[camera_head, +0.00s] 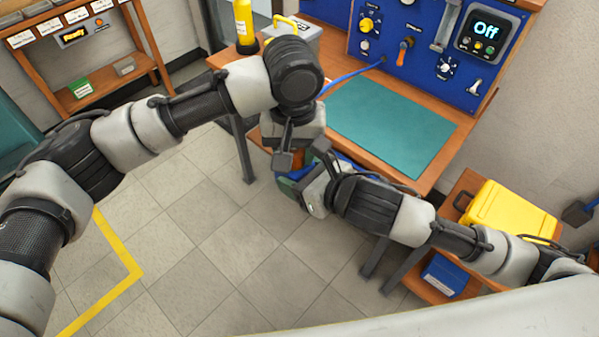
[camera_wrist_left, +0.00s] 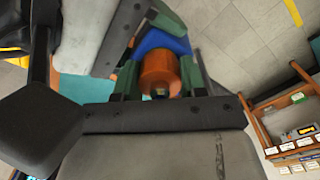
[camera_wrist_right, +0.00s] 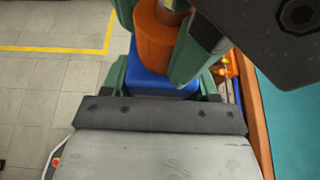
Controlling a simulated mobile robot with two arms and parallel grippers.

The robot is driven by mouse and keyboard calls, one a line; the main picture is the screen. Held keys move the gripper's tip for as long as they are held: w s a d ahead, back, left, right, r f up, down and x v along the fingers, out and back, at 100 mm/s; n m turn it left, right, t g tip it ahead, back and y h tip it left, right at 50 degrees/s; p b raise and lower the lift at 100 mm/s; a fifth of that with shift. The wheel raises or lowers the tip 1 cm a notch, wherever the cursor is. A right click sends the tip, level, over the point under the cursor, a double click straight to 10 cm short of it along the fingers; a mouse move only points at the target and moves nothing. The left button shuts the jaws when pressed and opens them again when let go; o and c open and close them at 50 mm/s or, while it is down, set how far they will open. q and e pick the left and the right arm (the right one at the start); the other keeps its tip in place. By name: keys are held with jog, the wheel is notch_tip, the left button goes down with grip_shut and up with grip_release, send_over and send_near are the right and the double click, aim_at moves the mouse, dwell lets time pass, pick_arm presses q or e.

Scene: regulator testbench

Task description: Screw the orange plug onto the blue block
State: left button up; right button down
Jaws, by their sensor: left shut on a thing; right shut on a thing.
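The orange plug (camera_wrist_left: 160,73) is a short cylinder between the green finger pads of my left gripper (camera_wrist_left: 160,82), which is shut on it. The blue block (camera_wrist_right: 158,84) is between the green finger pads of my right gripper (camera_wrist_right: 160,90), which is shut on it. In the right wrist view the orange plug (camera_wrist_right: 155,42) sits against the blue block, roughly in line with it. The blue block also shows beyond the plug in the left wrist view (camera_wrist_left: 160,40). The joint between them is partly hidden, so I cannot tell whether the threads are engaged. In the head view my arms mostly cover both parts.
Both grippers meet in front of the wooden workbench, beside its teal mat (camera_head: 390,125). A blue panel (camera_head: 425,65) with knobs and a display reading "Off" stands behind. A yellow case (camera_head: 510,212) lies at right. A wooden shelf (camera_head: 120,85) stands far left. The floor in front is clear.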

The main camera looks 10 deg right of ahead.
dwell(0.3)
pick_arm(q)
jog(key=o, duration=1)
jog(key=shift+r, duration=2.3)
